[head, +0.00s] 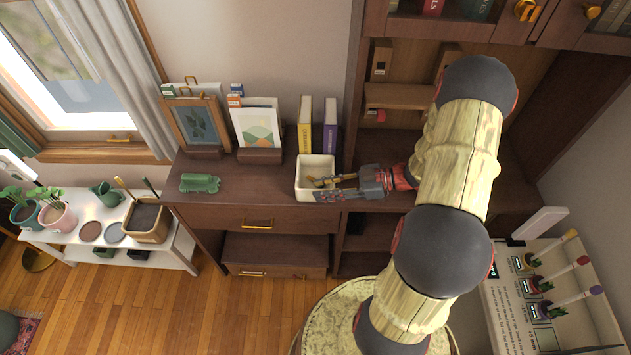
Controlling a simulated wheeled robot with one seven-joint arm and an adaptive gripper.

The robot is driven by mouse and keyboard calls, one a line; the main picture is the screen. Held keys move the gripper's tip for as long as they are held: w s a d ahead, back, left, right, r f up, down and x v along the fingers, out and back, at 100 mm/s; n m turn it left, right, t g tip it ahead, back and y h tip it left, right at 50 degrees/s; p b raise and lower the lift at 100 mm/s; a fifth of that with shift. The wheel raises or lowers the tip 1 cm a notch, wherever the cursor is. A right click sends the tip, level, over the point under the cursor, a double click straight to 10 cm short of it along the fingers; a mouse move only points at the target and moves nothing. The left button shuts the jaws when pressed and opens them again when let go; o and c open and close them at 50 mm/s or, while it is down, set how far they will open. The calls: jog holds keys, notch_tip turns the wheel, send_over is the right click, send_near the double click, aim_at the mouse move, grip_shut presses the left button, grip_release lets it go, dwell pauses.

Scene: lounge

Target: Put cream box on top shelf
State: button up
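The cream box (304,172), open at the top, stands upright on the dark wooden cabinet top, near its front edge. My gripper (322,188) reaches in from the right, with its fingers spread apart at the box. I cannot tell whether either finger touches the box. A light wooden shelf (396,96) is in the recess behind my arm, partly hidden by it. Glass-doored cupboards are above the recess, cut off by the picture's top edge.
A green object (200,183), a framed leaf picture (199,124), a card stand (258,130) and upright books (329,126) are on the cabinet. Bare top lies left of the box. A white plant bench (90,255) is at left, and a board with brushes (545,285) is at right.

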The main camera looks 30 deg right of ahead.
jog(key=shift+b+x, duration=0.3)
jog(key=shift+x, duration=1.2)
jog(key=shift+d, duration=0.1)
jog(key=shift+c, duration=1.4)
jog(key=c, duration=0.4)
grip_shut()
